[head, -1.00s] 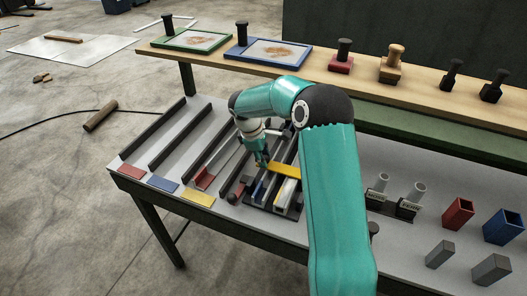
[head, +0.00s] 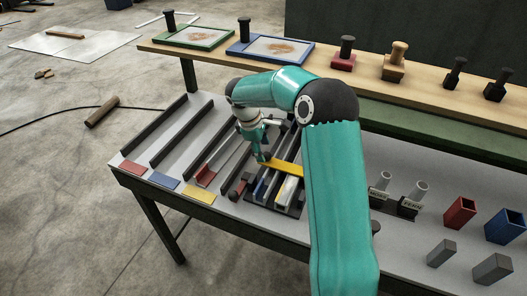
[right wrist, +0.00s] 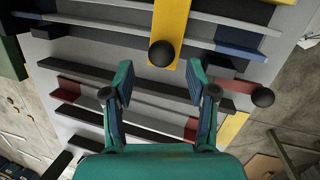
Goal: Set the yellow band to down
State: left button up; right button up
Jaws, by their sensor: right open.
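The yellow band (head: 284,167) lies among the sliding bars of the dark frame (head: 290,210) on the bench, in front of my right forearm. In the right wrist view the yellow band (right wrist: 170,22) is a flat strip with a round black knob (right wrist: 162,53) near its end. My right gripper (head: 262,152) is just above the band's left end. In the right wrist view the gripper (right wrist: 158,72) is open, with the knob ahead of and between its fingertips; I cannot tell whether they touch. My arm hides part of the frame. My left gripper is not in view.
Dark rails (head: 182,135) run along the bench to the left, with red, blue and yellow plates (head: 198,195) at its front edge. Grey labelled holders (head: 411,200) and red and blue boxes (head: 460,212) stand to the right. A raised wooden shelf (head: 320,68) with stamps runs behind.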

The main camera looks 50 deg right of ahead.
jog(key=v, duration=0.9)
jog(key=shift+w, duration=0.15)
jog(key=shift+f, duration=0.1)
